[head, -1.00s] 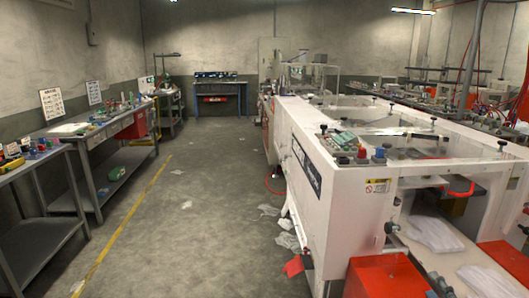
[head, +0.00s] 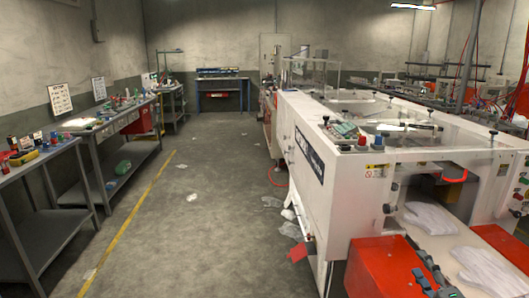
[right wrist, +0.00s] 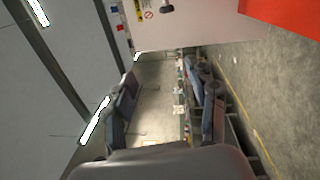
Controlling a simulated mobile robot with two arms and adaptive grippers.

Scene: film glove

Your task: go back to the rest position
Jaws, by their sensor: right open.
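My right gripper (head: 423,266) shows at the bottom right of the head view, low in front of the white machine (head: 355,195). In the right wrist view its two dark fingers (right wrist: 163,85) stand apart with nothing between them. My left gripper is not in view. White gloves or film pieces (head: 428,217) lie on the machine's outfeed, beyond my right gripper, and more (head: 487,268) lie to its right.
A red box-like part (head: 382,268) is close to the left of my right gripper. Grey workbenches (head: 75,150) with small items line the left wall. A blue bench (head: 222,84) stands at the back. The floor aisle (head: 190,235) is open, with scattered plastic scraps (head: 290,230).

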